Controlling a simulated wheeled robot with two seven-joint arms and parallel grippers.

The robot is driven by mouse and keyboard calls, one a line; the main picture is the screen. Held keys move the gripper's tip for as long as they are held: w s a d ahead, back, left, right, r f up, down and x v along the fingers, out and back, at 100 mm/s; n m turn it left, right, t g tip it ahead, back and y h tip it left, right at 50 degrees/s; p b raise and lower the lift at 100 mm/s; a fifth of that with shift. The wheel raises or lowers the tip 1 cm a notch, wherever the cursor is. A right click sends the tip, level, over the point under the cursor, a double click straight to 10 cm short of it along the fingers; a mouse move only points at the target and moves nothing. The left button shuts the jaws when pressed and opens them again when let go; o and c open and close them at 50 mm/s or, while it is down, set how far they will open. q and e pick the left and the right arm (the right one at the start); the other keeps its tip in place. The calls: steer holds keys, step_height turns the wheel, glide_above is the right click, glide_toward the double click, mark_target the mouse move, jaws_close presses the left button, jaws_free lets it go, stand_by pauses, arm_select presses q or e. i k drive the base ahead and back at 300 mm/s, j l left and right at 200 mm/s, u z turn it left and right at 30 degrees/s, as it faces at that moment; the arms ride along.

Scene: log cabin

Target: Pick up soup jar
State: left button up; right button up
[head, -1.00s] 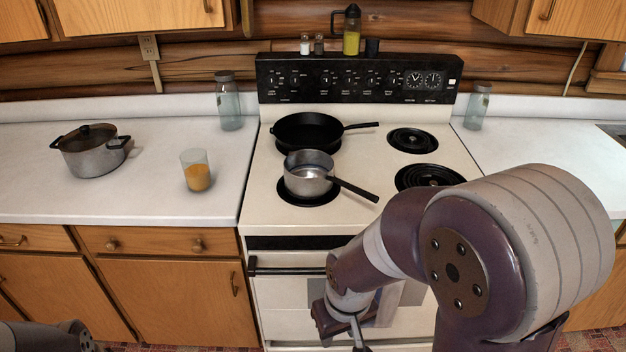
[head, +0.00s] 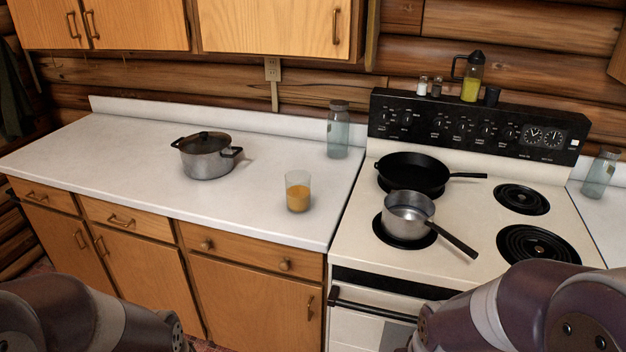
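A clear glass jar with an orange filling in its lower part (head: 298,192) stands upright on the white counter, left of the stove; it looks like the soup jar. A taller, lidded, bluish glass jar (head: 338,131) stands behind it by the backsplash. A similar glass jar (head: 600,174) stands on the counter right of the stove. Nothing touches the orange-filled jar. Parts of my left and right arms show along the bottom edge, but both grippers are out of view.
A lidded metal pot (head: 207,158) stands left of the orange-filled jar. A black skillet (head: 413,174) and a steel saucepan (head: 408,213) sit on the left burners of the stove (head: 460,235). The counter (head: 110,155) is clear at its left. Upper cabinets (head: 270,28) hang above.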

mark_target(298, 192)
steer(key=i+j+z, duration=0.35)
steer(key=i+j, duration=0.2)
steer(key=i, duration=0.2)
steer(key=i+j+z, duration=0.3)
steer(key=i+j, duration=0.35)
steer(key=j, duration=0.1)
